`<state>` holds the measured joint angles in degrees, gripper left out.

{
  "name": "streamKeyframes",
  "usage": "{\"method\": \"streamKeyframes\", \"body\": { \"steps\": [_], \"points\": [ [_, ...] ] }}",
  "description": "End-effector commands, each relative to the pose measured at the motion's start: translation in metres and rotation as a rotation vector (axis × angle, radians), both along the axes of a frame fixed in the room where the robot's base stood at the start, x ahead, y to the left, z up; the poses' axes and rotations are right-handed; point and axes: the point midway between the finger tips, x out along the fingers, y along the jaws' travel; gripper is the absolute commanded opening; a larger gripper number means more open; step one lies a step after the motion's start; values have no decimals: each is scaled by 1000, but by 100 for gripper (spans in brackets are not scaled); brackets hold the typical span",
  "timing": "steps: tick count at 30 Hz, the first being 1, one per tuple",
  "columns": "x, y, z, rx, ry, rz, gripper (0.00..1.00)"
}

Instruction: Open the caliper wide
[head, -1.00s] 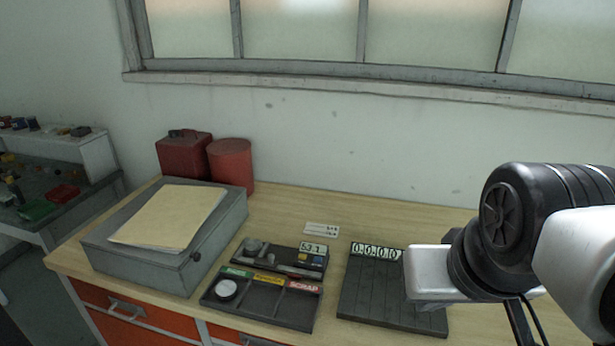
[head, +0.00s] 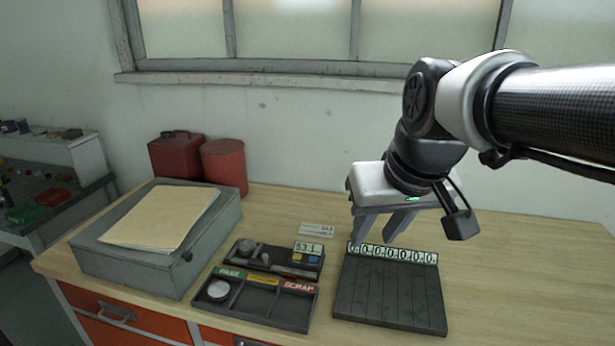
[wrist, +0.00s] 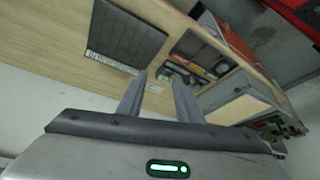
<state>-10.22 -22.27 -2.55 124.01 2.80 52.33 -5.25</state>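A dark caliper-like device (head: 272,259) lies on the workbench behind the sorting tray. It has a small display reading about 53.1, yellow and blue buttons, and a round knob on its left. Its jaws are too small to make out. My gripper (head: 378,238) is above the back edge of the grooved board, to the right of the device and apart from it. In the wrist view my gripper (wrist: 157,76) shows two fingers spread with nothing between them.
A sorting tray (head: 262,309) with green, yellow and red labels and a round dial stands in front. A grooved dark board (head: 389,295) with several zeros is at right. A grey box with paper (head: 158,255) and red cans (head: 222,166) are at left. Bench right is clear.

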Motion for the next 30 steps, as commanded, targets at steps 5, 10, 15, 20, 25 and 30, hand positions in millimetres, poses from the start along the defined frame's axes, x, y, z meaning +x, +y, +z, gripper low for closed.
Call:
{"method": "streamKeyframes", "body": {
  "steps": [5, 10, 15, 20, 25, 30],
  "points": [
    [75, 61, -25, -6, 30, 149, 32],
    [130, 124, -56, -25, 44, 273, 32],
    [160, 168, -80, -41, 48, 353, 32],
    [168, 184, -89, -47, 49, 382, 32],
    [173, 188, -106, -48, 52, 383, 32],
    [184, 195, -139, -49, 53, 381, 32]
  ]
}}
